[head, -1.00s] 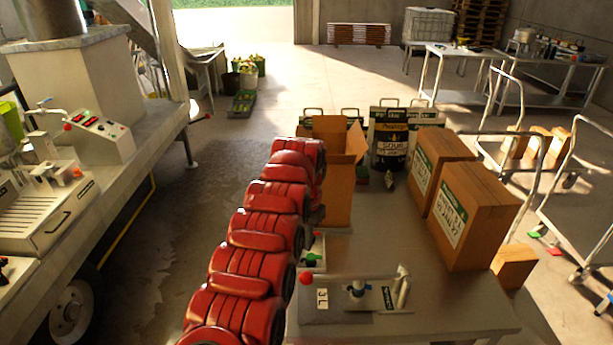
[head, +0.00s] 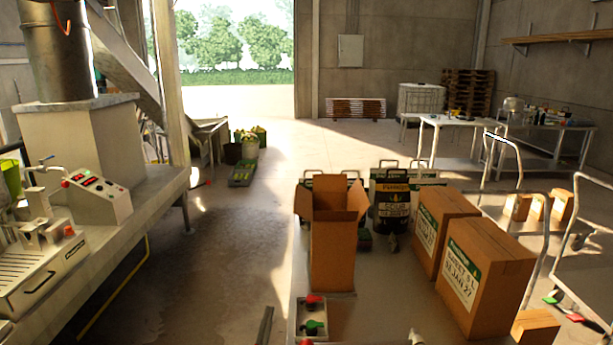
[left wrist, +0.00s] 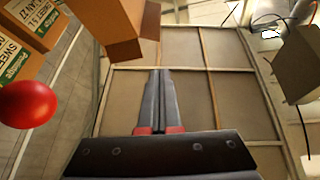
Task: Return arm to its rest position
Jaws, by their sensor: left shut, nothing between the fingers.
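My left gripper shows in the left wrist view (left wrist: 160,100) with its two dark fingers together and nothing between them. In the head view only a dark grey tip of it (head: 265,326) rises from the bottom edge, left of the table (head: 385,290). The rest of my left arm is out of the head view. My right gripper is in neither view.
An open cardboard box (head: 333,255) stands on the table, with two closed, labelled boxes (head: 487,275) to its right. A small red-and-green button box (head: 312,318) sits at the table's near left. Floor lies clear left of the table.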

